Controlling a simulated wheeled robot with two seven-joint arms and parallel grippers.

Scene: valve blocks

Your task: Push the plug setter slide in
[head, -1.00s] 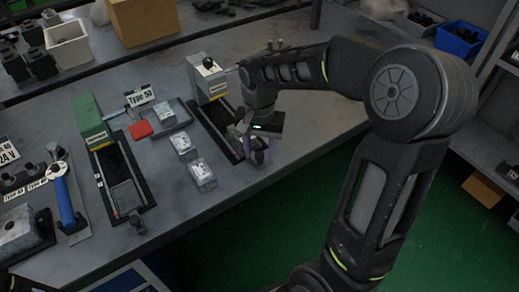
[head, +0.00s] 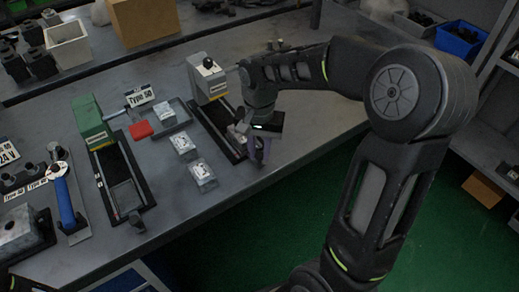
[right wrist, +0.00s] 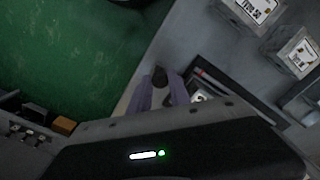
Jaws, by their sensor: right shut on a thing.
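The grey setter (head: 207,78) with a black knob on top stands on the bench, its dark track (head: 216,127) running toward the front edge. My right gripper (head: 258,154) is at the front end of this track. In the right wrist view its purple-grey fingers (right wrist: 161,92) are shut on a dark knob (right wrist: 159,76), which looks like the slide's handle. The slide's own body is mostly hidden by the gripper and wrist. A green setter (head: 91,122) stands to the left, its slide's knob (head: 137,221) at the front of its track. My left gripper is not in view.
Labelled blocks (head: 202,175) lie between the two tracks, with a grey tray (head: 181,120) and a red piece (head: 140,130) behind them. A blue-handled tool (head: 66,203) lies at left. The bench's right side is clear; its front edge is close to my gripper.

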